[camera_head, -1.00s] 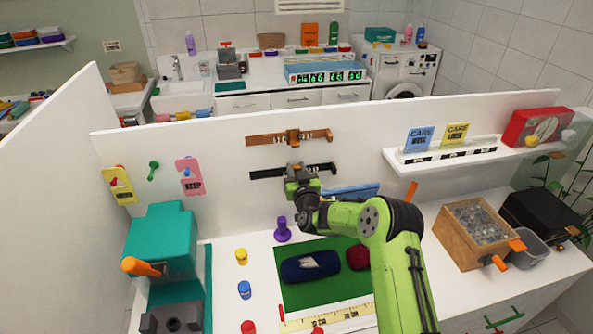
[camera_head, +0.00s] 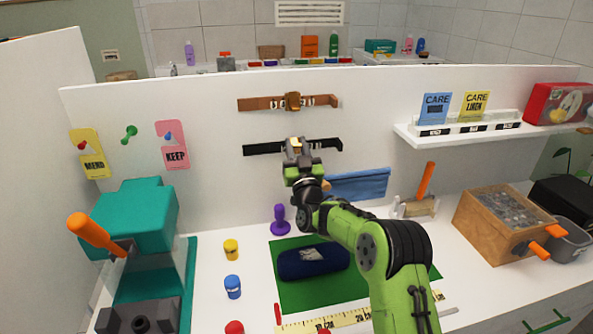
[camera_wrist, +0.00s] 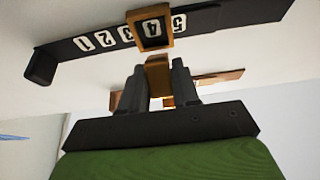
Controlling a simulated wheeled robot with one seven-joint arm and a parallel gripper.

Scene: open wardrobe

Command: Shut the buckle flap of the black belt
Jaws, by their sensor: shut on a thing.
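The black belt (camera_head: 262,149) runs level on the white panel, below a brown belt (camera_head: 270,104). In the wrist view the black belt (camera_wrist: 235,13) carries white number tiles. Its brass buckle frame (camera_wrist: 169,24) surrounds the 4. My gripper (camera_head: 297,150) is at the middle of the black belt and covers part of it. In the wrist view my gripper (camera_wrist: 159,82) has its two dark fingers shut on a brass-coloured piece, seemingly the buckle flap (camera_wrist: 157,68), just below the frame. The flap stands away from the frame; its hinge is not clearly visible.
A shelf (camera_head: 455,133) with care cards juts out at the right. A purple peg (camera_head: 279,219) and a dark blue pouch (camera_head: 314,262) are on the counter below.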

